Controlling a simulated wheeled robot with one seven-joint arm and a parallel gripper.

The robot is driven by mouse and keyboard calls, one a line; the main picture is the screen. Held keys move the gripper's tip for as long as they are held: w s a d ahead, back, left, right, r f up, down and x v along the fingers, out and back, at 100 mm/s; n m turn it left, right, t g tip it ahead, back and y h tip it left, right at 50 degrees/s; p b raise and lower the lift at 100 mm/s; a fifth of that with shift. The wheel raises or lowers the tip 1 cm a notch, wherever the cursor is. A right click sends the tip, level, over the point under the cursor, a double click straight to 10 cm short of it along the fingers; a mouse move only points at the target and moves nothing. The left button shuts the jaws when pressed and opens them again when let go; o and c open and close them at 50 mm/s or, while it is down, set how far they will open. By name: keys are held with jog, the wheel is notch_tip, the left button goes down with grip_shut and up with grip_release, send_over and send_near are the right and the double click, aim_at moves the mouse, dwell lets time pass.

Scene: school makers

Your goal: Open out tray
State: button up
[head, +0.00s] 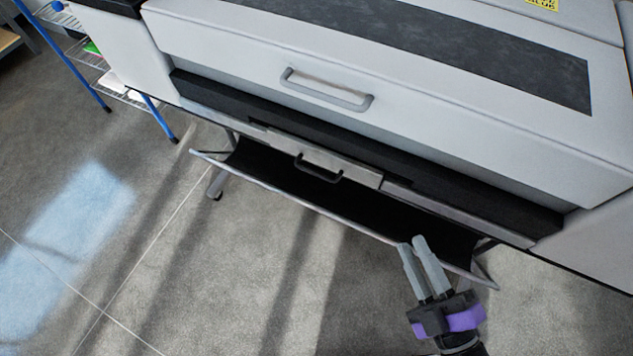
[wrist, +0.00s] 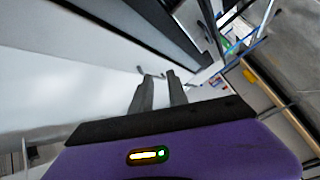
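A large grey printer (head: 420,130) fills the upper part of the head view. Low on its front is a light panel (head: 360,176) with a black bar handle (head: 319,176), apparently the out tray front, and it looks closed. A black sling-like catcher (head: 270,182) with a metal rim hangs below it. My gripper (head: 411,241) is at the lower right, near the catcher's right end and well away from the black handle. Its two grey fingers are apart with a narrow empty gap. They also show in the wrist view (wrist: 158,75), pointing along a pale surface.
A larger grey handle (head: 327,90) sits on the printer's upper front cover. A wire shelf rack with blue posts (head: 91,86) stands at the upper left. The catcher's rim (head: 320,209) sticks out over the floor. The floor (head: 180,240) in front is clear.

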jog(key=w+a+f+n+y+b, duration=0.4)
jog(key=w+f+n+b, duration=0.1)
jog(key=w+f+n, duration=0.4)
jog(key=n+g+y+b, duration=0.3)
jog(key=n+y+b, duration=0.15)
jog(key=n, duration=0.45)
send_near(317, 174)
jog(key=f+x, duration=0.1)
jog(key=x, duration=0.2)
jog(key=shift+r+x, duration=0.2)
jog(key=shift+x, duration=3.55)
jog(key=shift+d, duration=0.1)
grip_shut()
